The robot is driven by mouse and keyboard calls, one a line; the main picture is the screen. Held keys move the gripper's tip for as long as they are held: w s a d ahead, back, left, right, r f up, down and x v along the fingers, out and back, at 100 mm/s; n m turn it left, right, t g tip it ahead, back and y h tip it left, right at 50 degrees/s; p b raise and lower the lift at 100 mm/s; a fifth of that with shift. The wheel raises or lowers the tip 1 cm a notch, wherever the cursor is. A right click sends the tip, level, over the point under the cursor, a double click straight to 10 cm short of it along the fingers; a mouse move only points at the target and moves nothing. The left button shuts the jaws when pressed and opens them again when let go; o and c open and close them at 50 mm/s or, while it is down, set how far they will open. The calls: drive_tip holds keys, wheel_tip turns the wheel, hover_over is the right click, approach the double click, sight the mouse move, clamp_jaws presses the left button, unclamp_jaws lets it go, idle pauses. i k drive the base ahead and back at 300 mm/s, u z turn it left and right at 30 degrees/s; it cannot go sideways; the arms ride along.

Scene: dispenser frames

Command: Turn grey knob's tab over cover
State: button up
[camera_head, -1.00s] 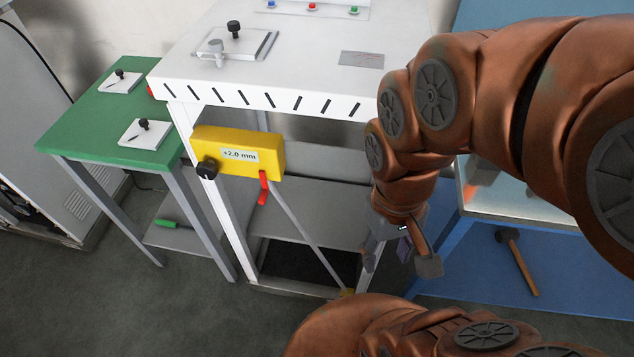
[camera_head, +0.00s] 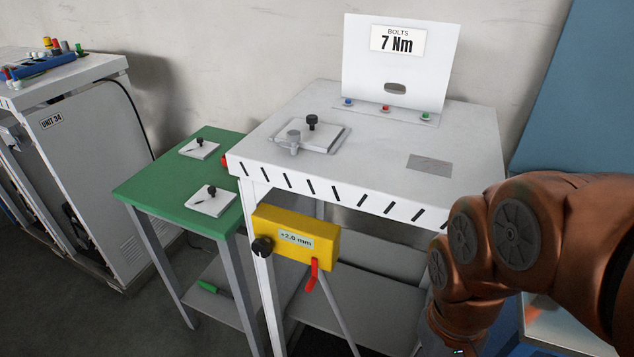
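The grey knob (camera_head: 294,139) stands on the white machine's top, at the front left edge of a light square cover plate (camera_head: 321,137). The cover has a black knob (camera_head: 312,121) upright on it. I cannot tell from here whether the grey knob's tab lies over the cover or beside it. My arm comes in from the right, well apart from the knob. My gripper is at or below the bottom edge of the picture, and its fingers do not show.
A yellow box (camera_head: 295,235) marked +2.0 mm, with a black knob and red lever, sticks out at the machine's front. A green table (camera_head: 170,182) with two small white plates stands left. An upright panel (camera_head: 398,70) reads "BOLTS 7 Nm". Bare top lies right of the cover.

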sight(293, 136)
drive_tip(key=z, duration=0.05)
drive_tip(key=k, duration=0.55)
drive_tip(key=u, duration=0.8)
drive_tip(key=i, duration=1)
drive_tip(key=z, duration=0.4)
